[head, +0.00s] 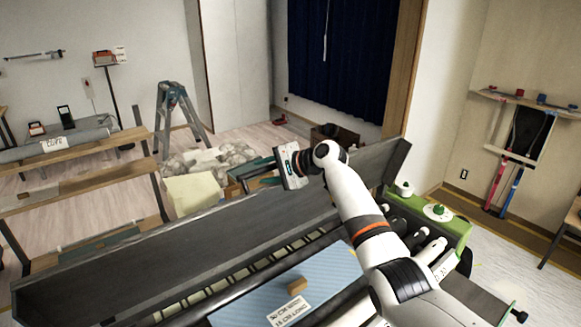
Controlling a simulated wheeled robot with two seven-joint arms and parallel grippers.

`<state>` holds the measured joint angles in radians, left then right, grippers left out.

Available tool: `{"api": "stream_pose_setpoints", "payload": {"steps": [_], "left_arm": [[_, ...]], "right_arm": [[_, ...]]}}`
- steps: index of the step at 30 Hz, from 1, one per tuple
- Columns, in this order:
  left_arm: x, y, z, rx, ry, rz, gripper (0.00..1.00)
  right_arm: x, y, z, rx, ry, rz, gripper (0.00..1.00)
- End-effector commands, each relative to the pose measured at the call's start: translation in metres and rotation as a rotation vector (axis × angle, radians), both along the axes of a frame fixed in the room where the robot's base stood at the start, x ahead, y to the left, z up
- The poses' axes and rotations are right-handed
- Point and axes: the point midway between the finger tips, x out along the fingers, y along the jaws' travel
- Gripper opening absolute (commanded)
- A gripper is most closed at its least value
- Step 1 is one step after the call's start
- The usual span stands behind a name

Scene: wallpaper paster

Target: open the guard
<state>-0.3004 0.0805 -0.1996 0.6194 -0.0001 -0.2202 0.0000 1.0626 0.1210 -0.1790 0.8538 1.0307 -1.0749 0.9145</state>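The wallpaper paster stretches across the lower half of the head view. Its long dark grey panel (190,238), which looks like the guard, runs from lower left to upper right. Slotted rollers and a light blue sheet (257,305) show below the panel's near edge. My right arm reaches up over the machine's right part and hides some of it. My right gripper (246,174) points left, above and beyond the panel's far edge. Its two fingers look apart with nothing between them. I cannot tell whether it touches the panel. My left gripper is out of view.
A green end housing (455,226) with white and green knobs is at the machine's right. Cardboard boxes and plastic bags (205,160) lie behind the panel. A stepladder (177,110) stands farther back. A wooden table (90,200) is at left. Open floor lies at right.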

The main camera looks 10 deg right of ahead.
Motion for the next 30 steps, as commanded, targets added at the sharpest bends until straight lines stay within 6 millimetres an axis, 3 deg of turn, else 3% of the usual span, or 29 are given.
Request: {"api": "stream_pose_setpoints", "payload": {"steps": [15, 30], "left_arm": [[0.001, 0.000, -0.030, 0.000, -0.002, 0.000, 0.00], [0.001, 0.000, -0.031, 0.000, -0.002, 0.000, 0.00]], "right_arm": [[-0.054, -0.059, 0.037, -0.001, -0.006, -0.003, 0.38], [-0.059, -0.063, 0.042, 0.001, -0.005, -0.002, 0.38]]}}
